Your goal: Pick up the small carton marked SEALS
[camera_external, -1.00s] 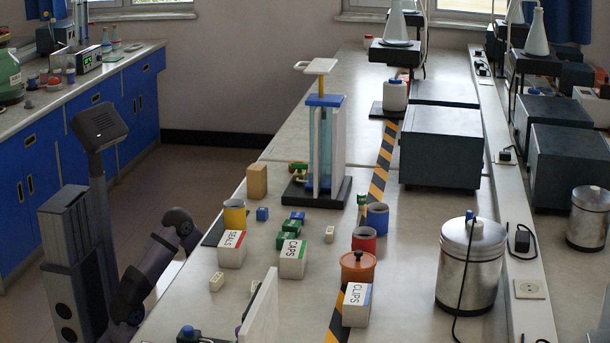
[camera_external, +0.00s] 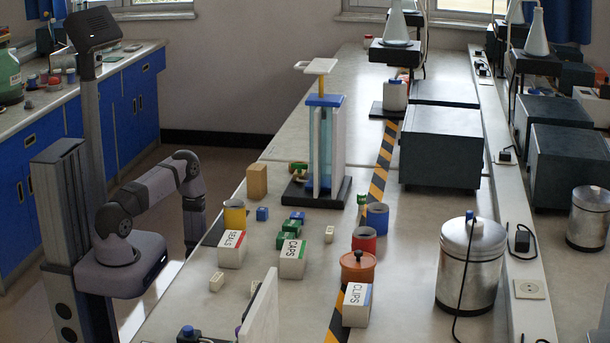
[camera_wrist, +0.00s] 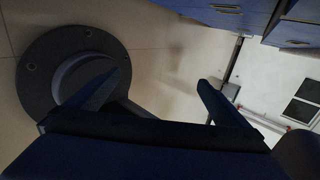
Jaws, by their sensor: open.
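The SEALS carton (camera_external: 231,250) is a small white box with a red edge on its top. It stands on the near left part of the bench in the external view, by the bench's left edge. My gripper (camera_wrist: 165,88) is open in the wrist view, its two dark fingers apart with only floor between them. In the external view my arm's end hangs down left of the bench, apart from the carton, and the fingers cannot be made out there. The carton does not show clearly in the wrist view.
Nearby stand a yellow cup (camera_external: 234,216), the CAPS carton (camera_external: 292,260), green blocks (camera_external: 290,226), a small cream block (camera_external: 217,282) and the CLIPS carton (camera_external: 357,305). A tall stand (camera_external: 323,150) is behind. A white panel (camera_external: 260,312) rises at the front edge.

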